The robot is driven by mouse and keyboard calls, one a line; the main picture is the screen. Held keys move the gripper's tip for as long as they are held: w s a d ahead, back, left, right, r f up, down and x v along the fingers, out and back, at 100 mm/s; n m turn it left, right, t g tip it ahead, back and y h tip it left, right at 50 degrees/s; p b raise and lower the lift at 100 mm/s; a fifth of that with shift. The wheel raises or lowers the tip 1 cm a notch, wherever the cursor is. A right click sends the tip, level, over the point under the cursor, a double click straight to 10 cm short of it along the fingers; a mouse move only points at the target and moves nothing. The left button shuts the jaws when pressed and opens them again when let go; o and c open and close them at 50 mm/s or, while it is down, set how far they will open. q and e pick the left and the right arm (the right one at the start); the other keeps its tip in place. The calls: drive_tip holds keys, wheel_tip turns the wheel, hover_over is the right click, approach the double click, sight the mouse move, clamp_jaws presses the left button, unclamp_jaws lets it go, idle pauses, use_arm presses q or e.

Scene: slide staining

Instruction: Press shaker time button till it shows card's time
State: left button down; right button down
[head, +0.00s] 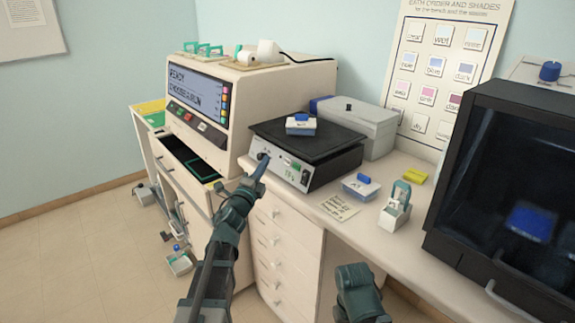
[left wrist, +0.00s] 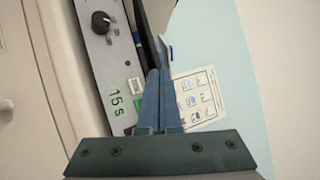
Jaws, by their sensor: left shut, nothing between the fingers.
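The shaker (head: 325,170) stands on the bench with a black platform on top and a pale front panel. Its green display (left wrist: 115,103) reads 15s in the left wrist view. A black knob (left wrist: 101,22) and a small white labelled part (left wrist: 135,86) sit on the panel. My left gripper (head: 263,160) is shut and empty, its tips at the left part of the panel. In the left wrist view the shut fingers (left wrist: 157,75) overlap the panel edge; contact cannot be told. A handwritten card (head: 338,208) lies on the bench, its writing too small to read.
A blue-lidded box (head: 301,125) sits on the shaker platform, another (head: 360,187) on the bench. A stainer with a screen (head: 198,92) stands left, its drawer open. A grey box (head: 362,128) is behind. A dark cabinet (head: 510,190) fills the right.

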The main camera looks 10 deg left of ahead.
use_arm(q)
drive_tip(key=shift+w+d+f+b, duration=0.4)
drive_tip(key=shift+w+d, duration=0.2)
drive_tip(key=shift+w, duration=0.2)
drive_tip(key=shift+w+d+f+b, duration=0.25)
drive_tip(key=shift+w+d+f, duration=0.2)
drive_tip(key=shift+w+d, duration=0.25)
drive_tip(key=shift+w+d+f+b, duration=0.4)
drive_tip(key=shift+w+d, duration=0.15)
drive_tip(key=shift+w, duration=0.3)
idle(0.4)
drive_tip(key=shift+w+d+f, duration=0.15)
drive_tip(key=shift+w+d, duration=0.1)
drive_tip(key=shift+w, duration=0.05)
drive_tip(key=shift+w+d+f, duration=0.1)
drive_tip(key=shift+w+d, duration=0.05)
drive_tip(key=shift+w, duration=0.15)
idle(0.7)
drive_tip(key=shift+s, duration=0.15)
drive_tip(key=shift+s+a+r, duration=0.3)
drive_tip(key=shift+s+a, duration=0.1)
drive_tip(key=shift+s, duration=0.05)
idle(0.4)
